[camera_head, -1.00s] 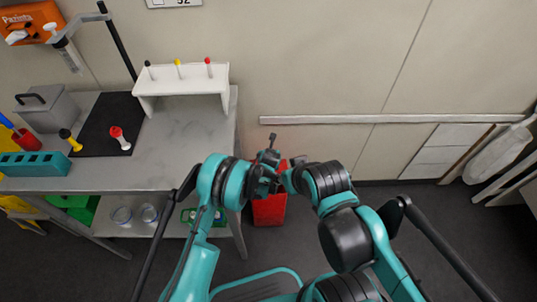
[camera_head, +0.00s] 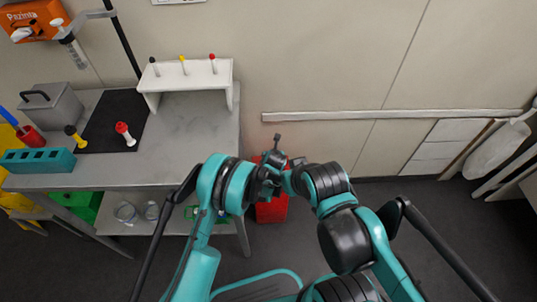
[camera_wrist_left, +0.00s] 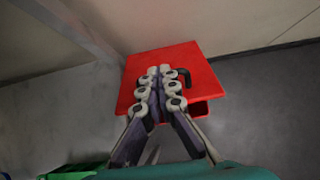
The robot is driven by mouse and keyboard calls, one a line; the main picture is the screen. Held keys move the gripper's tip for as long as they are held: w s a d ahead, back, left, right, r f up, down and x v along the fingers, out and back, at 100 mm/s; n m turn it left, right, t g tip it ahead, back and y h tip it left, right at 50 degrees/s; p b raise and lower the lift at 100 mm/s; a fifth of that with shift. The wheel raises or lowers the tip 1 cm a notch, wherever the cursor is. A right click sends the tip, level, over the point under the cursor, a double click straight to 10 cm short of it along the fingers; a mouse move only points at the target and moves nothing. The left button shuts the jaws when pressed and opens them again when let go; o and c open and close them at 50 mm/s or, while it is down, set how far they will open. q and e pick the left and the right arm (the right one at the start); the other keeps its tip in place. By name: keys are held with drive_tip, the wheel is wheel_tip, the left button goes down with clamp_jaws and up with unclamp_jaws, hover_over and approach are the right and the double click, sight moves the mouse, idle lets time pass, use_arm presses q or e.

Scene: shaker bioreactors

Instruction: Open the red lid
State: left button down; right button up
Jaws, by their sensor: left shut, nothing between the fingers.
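The red lid (camera_wrist_left: 200,65) is a flat square on top of a red bin (camera_head: 272,210) that stands on the floor beside the bench. A black handle (camera_wrist_left: 185,74) sits on the lid. The wrist view does not show clearly whether the lid is fully seated. My left gripper (camera_wrist_left: 159,72) is shut and empty, and its fingertips overlap the lid just left of the handle; contact cannot be told. In the head view my left gripper (camera_head: 277,142) is above the bin, and the arms hide much of the lid. My right gripper is mostly hidden where the arms meet.
A metal bench (camera_head: 190,135) stands left of the bin, holding a white rack (camera_head: 188,82), a black mat (camera_head: 108,135) and a teal block (camera_head: 38,162). A wall with a rail (camera_head: 390,115) is behind the bin.

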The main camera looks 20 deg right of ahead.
use_arm(q)
drive_tip(key=s+a+r+p, duration=0.2)
drive_tip(key=s+r, duration=0.3)
drive_tip(key=s, duration=0.3)
drive_tip(key=shift+a+r+p, duration=0.2)
drive_tip(key=shift+r+p, duration=0.05)
drive_tip(key=shift+p, duration=0.45)
use_arm(e)
wheel_tip(320, 180, up, 3)
drive_tip(key=shift+r, duration=0.1)
